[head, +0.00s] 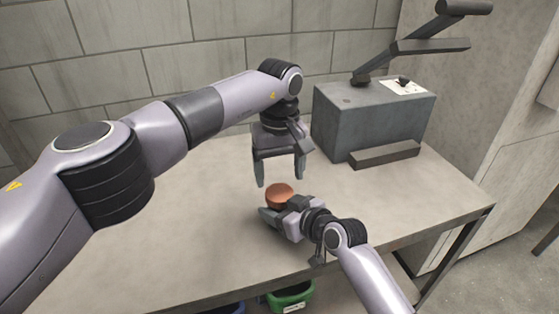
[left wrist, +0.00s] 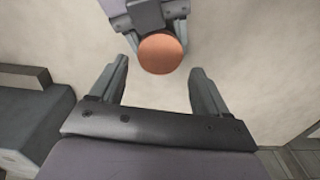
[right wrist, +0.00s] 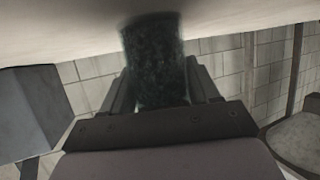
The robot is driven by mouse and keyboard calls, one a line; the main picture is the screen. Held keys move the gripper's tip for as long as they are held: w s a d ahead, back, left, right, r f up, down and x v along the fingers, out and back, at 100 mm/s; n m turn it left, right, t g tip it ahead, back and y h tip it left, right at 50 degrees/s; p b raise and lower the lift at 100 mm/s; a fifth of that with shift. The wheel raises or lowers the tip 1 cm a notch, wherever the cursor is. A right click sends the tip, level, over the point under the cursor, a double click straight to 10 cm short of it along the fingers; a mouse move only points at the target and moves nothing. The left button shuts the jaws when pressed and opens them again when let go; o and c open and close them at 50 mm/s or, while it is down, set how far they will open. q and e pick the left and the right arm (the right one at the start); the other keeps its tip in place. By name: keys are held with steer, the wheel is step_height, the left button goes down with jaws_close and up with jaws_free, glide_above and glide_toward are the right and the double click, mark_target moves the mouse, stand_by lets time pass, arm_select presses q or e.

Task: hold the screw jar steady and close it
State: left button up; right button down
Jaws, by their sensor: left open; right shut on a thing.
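The screw jar stands on the table with its copper-orange lid (head: 279,193) on top; the lid also shows from above in the left wrist view (left wrist: 160,54). The jar's dark, mottled body (right wrist: 157,62) fills the space between the fingers in the right wrist view. My right gripper (head: 272,214) is shut on the jar body from the front, low over the table. My left gripper (head: 280,176) points down, open and empty, above and slightly behind the lid, with its fingers apart from it. Whether the lid is seated tightly cannot be seen.
A grey box-shaped machine (head: 365,122) with a raised lever arm (head: 425,45) stands at the table's back right. The table (head: 180,230) is clear at the left and front. A green bin (head: 290,296) and part of a blue one sit below the front edge.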

arm_select(q)
steer(key=n, duration=0.4)
steer(key=shift+r+n, duration=0.2)
steer(key=shift+n, duration=0.2)
steer(key=n, duration=0.2)
steer(key=shift+r+n, duration=0.1)
steer(key=shift+n, duration=0.3)
steer(key=n, duration=0.6)
steer(key=shift+r, duration=0.2)
steer(key=n, duration=0.4)
steer(key=shift+r+n, duration=0.15)
steer(key=shift+n, duration=0.25)
steer(key=n, duration=0.3)
steer(key=shift+r, duration=0.1)
steer(key=n, duration=0.6)
steer(key=shift+r, duration=0.2)
steer(key=n, duration=0.4)
steer(key=shift+r+n, duration=0.15)
steer(key=shift+n, duration=0.25)
steer(key=n, duration=0.4)
steer(key=shift+r+n, duration=0.15)
steer(key=shift+n, duration=0.15)
steer(key=n, duration=0.4)
steer(key=shift+r, duration=0.15)
steer(key=n, duration=0.4)
steer(key=shift+r+n, duration=0.15)
steer(key=shift+n, duration=0.15)
